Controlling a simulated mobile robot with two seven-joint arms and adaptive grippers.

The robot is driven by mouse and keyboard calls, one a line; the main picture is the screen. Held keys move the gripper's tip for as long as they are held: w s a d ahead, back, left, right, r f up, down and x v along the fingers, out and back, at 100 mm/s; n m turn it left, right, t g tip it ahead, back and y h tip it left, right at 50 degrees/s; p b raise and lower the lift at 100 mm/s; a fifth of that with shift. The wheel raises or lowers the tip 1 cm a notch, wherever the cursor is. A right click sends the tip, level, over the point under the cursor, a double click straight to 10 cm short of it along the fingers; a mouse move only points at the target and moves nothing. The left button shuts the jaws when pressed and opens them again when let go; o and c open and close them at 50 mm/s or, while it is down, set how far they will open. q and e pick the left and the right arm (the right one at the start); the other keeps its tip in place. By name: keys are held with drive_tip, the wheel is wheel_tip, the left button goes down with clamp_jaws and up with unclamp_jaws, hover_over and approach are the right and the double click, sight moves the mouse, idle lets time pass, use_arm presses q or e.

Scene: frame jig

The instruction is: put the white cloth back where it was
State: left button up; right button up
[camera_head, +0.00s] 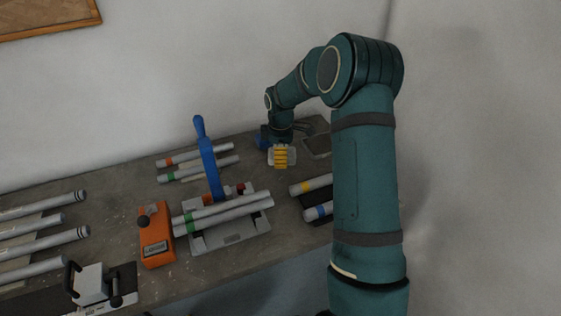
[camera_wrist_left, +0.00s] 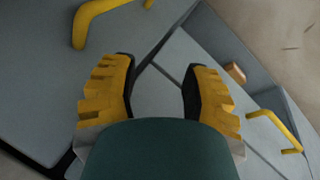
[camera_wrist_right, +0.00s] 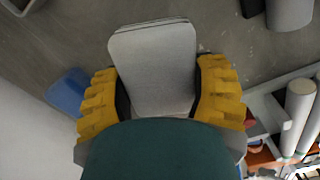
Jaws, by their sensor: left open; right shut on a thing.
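The white cloth (camera_wrist_right: 152,65) shows in the right wrist view as a pale, folded, rounded rectangle between the yellow fingers of my right gripper (camera_wrist_right: 158,95). The gripper is shut on it. In the head view my right gripper (camera_head: 281,157) is at the far right part of the bench, and pale edges show beside its yellow finger. I cannot tell whether the cloth touches the bench. My left gripper (camera_wrist_left: 158,90) is open and empty in the left wrist view, over grey panels with yellow handles. It is not in the head view.
A dark flat tray (camera_head: 317,146) lies right of my right gripper. A blue object (camera_wrist_right: 68,92) is close to its fingers. The grey jig with a blue lever (camera_head: 208,160) holds tubes in front, beside an orange box (camera_head: 156,238). More tubes (camera_head: 45,242) lie left on the bench (camera_head: 115,187).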

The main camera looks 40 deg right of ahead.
drive_tip(key=shift+f, duration=1.25)
drive_tip(key=shift+f, duration=0.1)
drive_tip(key=o, duration=1.2)
wheel_tip(320, 180, up, 12)
drive_tip(key=shift+r+p, duration=0.15)
drive_tip(key=shift+p, duration=0.55)
